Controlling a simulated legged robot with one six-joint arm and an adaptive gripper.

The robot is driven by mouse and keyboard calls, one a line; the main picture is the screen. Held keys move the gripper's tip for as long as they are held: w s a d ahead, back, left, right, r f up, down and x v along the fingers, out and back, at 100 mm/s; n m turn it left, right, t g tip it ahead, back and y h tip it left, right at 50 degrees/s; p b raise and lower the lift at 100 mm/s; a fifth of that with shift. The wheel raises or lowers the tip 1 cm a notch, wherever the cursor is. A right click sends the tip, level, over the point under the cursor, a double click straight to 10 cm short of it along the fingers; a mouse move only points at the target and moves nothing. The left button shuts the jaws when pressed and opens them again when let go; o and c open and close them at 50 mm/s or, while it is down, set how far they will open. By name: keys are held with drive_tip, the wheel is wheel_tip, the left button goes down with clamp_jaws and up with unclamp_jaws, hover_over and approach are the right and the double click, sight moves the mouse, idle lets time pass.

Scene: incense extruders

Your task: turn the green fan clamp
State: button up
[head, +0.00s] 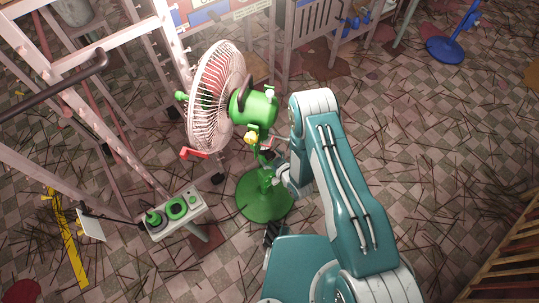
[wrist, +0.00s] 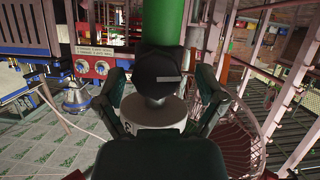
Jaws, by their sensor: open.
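The green fan has a pale round cage (head: 217,97), a green motor housing (head: 254,108) and a green round base (head: 262,200). Its green pole (wrist: 163,22) rises straight ahead in the wrist view. A dark round piece (wrist: 157,70) with a pale bar across it, perhaps the clamp, shows in front of the pole. My gripper (wrist: 160,82) is open, with one finger on each side of this piece. I cannot tell whether the fingers touch it. In the head view my gripper (head: 275,170) is at the pole, between motor and base, partly hidden by my arm.
A small stand with green round parts (head: 175,210) is left of the fan base. A pink ladder-like frame (head: 105,85) stands at the left. A blue stand (head: 446,48) is far right.

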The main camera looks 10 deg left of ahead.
drive_tip(key=shift+w+a+f, duration=0.1)
drive_tip(key=shift+w+a, duration=0.05)
drive_tip(key=shift+d, duration=0.2)
drive_tip(key=shift+a, duration=0.1)
drive_tip(key=c, duration=1.2)
drive_tip(key=shift+o, duration=0.2)
drive_tip(key=shift+w, duration=0.1)
